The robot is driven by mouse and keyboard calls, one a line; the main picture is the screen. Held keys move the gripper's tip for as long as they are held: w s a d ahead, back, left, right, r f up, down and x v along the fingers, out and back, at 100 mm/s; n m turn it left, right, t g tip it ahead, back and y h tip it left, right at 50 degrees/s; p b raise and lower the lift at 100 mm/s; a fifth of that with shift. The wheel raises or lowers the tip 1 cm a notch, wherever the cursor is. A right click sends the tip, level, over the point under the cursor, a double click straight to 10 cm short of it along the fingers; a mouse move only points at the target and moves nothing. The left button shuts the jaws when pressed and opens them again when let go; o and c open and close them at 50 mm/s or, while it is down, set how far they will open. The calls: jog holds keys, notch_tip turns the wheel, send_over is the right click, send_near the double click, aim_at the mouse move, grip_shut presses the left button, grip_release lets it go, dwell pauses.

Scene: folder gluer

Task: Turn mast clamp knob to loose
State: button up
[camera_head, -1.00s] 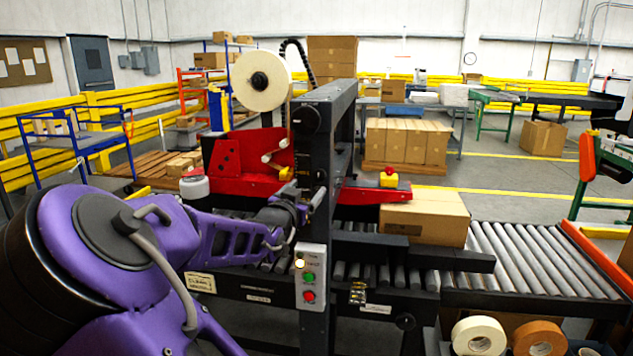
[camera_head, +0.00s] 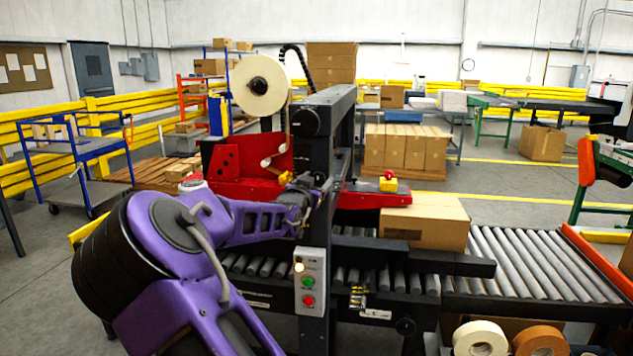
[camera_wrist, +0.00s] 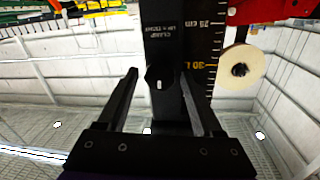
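The mast clamp knob (camera_wrist: 159,79) is black with a short white mark, on the dark mast (camera_wrist: 164,45) in the wrist view. White lettering that includes "CLAMP" is on the mast beyond it. My gripper (camera_wrist: 158,74) is open, with one finger at each side of the knob and visible gaps between. I cannot tell how far the fingertips reach along it. In the head view my gripper (camera_head: 322,187) is at the black mast (camera_head: 318,225), above the button box. The knob cannot be made out there.
A scale (camera_wrist: 214,45) runs along the mast. A red tape head (camera_head: 243,165) and a tape roll (camera_head: 262,83) are close to my arm. The button box (camera_head: 309,281) is below my gripper. A carton (camera_head: 425,222) sits on the roller conveyor (camera_head: 535,262).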

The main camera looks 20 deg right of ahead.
grip_shut()
jog(key=shift+n, duration=0.4)
jog(key=n+p, duration=0.1)
jog(key=n, duration=0.1)
jog(key=shift+n+p, duration=0.3)
jog(key=shift+n, duration=0.1)
jog(key=n+t, duration=0.1)
jog(key=n, duration=0.4)
jog(key=shift+f+n, duration=0.15)
jog(key=shift+n, duration=0.25)
jog(key=n, duration=0.3)
jog(key=n+t+b, duration=0.1)
jog(key=n, duration=0.1)
jog(key=shift+f+n+y, duration=0.15)
jog(key=shift+n+y, duration=0.15)
jog(key=shift+n, duration=0.1)
jog(key=shift+n+b, duration=0.35)
jog(key=shift+n, duration=1.65)
